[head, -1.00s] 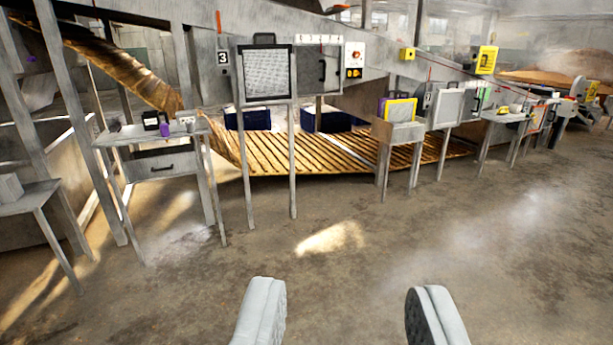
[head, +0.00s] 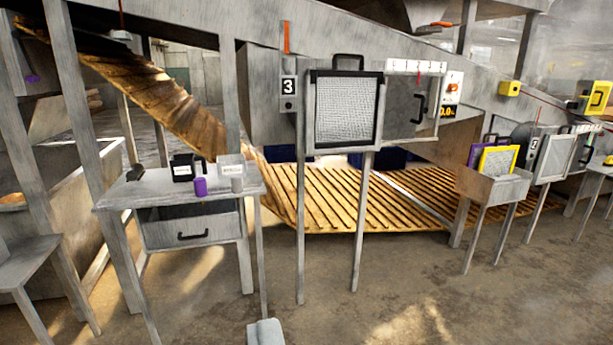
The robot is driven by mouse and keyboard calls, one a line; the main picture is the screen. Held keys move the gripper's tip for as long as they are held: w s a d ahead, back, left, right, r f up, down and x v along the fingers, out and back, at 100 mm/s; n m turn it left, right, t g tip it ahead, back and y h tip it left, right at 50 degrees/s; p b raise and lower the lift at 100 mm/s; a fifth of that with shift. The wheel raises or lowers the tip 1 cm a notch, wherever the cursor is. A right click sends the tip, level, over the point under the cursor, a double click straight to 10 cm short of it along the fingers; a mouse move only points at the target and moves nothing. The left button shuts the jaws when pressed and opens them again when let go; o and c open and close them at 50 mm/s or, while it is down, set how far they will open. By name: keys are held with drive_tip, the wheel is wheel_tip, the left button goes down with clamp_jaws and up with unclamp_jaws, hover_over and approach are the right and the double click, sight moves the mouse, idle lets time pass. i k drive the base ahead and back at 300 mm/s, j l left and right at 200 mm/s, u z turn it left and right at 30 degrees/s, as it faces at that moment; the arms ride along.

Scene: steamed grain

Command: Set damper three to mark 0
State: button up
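A plate with a "3" (head: 289,87) is on a post at the left of a grey cabinet. An upright orange-red strip (head: 287,38) rises above it. The cabinet has a black-framed mesh panel (head: 345,112) with a handle on top. To its right are a white strip with several marks (head: 416,67) and a dark panel with a black handle (head: 419,108). I cannot tell which part is the damper's lever or where it is set. One fingertip of my gripper (head: 265,333) shows at the bottom edge, left of centre, well short of the cabinet; the other is out of view.
A grey table (head: 130,193) with a purple cup (head: 200,187) and small boxes stands at left. A control box with a red button (head: 451,92) is right of the cabinet. A slatted wooden conveyor (head: 400,205) runs behind the legs. Station 2 (head: 535,145) is at right. The front floor is clear.

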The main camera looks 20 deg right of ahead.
sight(404, 96)
drive_tip(key=i+z, duration=0.45)
drive_tip(key=i+j+z, duration=0.2)
drive_tip(key=i+z, duration=0.3)
drive_tip(key=i+j+z, duration=1.55)
drive_tip(key=j+z, duration=0.25)
